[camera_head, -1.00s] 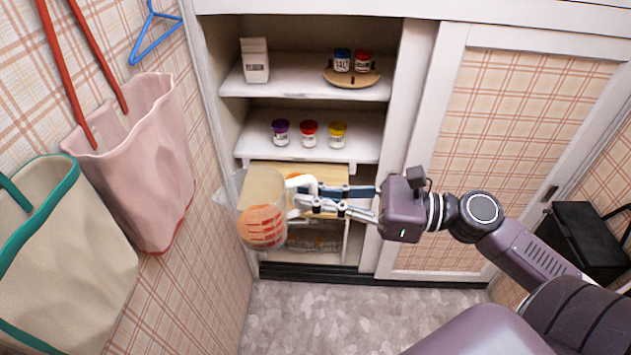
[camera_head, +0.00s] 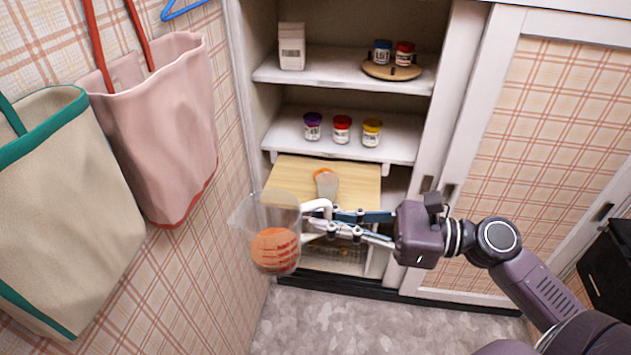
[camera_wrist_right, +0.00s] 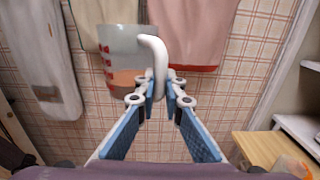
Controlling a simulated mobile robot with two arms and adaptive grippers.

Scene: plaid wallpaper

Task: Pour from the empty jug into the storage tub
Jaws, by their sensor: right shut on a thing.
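The jug (camera_head: 272,215) is clear, with a white handle, red marks and an orange area low down; I cannot tell whether that is contents. It also shows in the wrist view (camera_wrist_right: 118,52), roughly upright. My right gripper (camera_head: 325,219) is shut on its handle, holding it in the air in front of the cabinet's lower part. It also shows in the wrist view (camera_wrist_right: 160,85). A small pale container with orange (camera_head: 326,184) sits on a wooden board behind the handle. I cannot tell whether it is the storage tub. My left gripper is not in view.
The wooden board (camera_head: 355,180) sits low in the cabinet, above a see-through basket (camera_head: 340,262). Shelves above hold three jars (camera_head: 342,129), a carton (camera_head: 292,46) and a turntable (camera_head: 391,70). Bags (camera_head: 165,125) hang close on the left wall.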

